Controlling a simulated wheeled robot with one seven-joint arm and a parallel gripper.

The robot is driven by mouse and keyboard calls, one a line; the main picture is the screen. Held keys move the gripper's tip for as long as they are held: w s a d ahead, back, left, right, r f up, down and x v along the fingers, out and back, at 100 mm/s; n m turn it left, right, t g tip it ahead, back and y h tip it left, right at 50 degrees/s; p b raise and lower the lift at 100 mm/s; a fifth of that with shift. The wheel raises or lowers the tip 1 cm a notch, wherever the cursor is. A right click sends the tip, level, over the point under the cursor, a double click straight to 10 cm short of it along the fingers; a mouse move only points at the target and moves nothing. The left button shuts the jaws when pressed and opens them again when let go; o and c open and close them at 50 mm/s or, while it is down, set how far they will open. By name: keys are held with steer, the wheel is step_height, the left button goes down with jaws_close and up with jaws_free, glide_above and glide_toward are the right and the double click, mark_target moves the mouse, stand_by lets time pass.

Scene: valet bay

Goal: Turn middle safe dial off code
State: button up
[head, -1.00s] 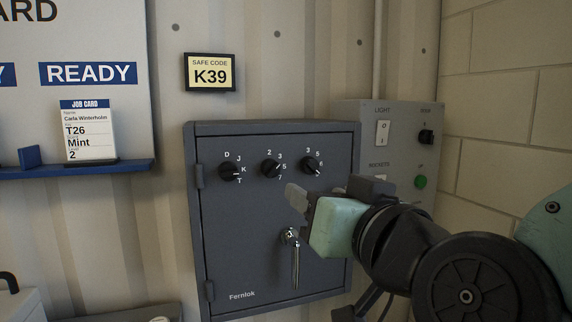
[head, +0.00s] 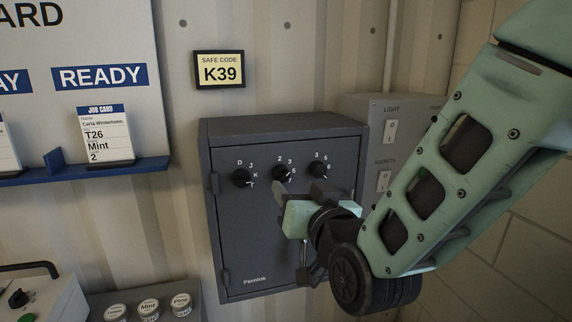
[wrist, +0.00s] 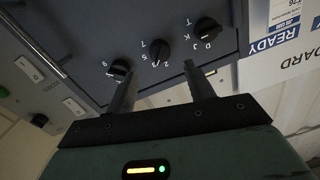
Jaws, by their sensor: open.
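The dark grey safe (head: 250,235) hangs on the wall with three black dials in a row on its door. The middle dial (head: 281,172) has numbers around it; its exact setting is too small to read. In the wrist view the middle dial (wrist: 159,50) lies past and between the two fingertips, apart from both. My gripper (head: 298,190) is open and empty, in front of the door just below the middle and right dials. The left dial (head: 242,177), with letters, is clear of it. The right dial (head: 319,169) sits close above one finger.
A sign (head: 219,70) above the safe reads K39. A grey switch box (head: 382,110) stands right of the safe, partly behind my arm. A board with job cards (head: 104,135) is at left. Several labelled round tins (head: 149,309) sit at lower left.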

mark_target(285, 177)
steer(key=p+x, duration=0.2)
steer(key=x, duration=0.4)
steer(key=shift+w, duration=0.2)
steer(key=c, duration=1)
steer(key=shift+o, duration=0.2)
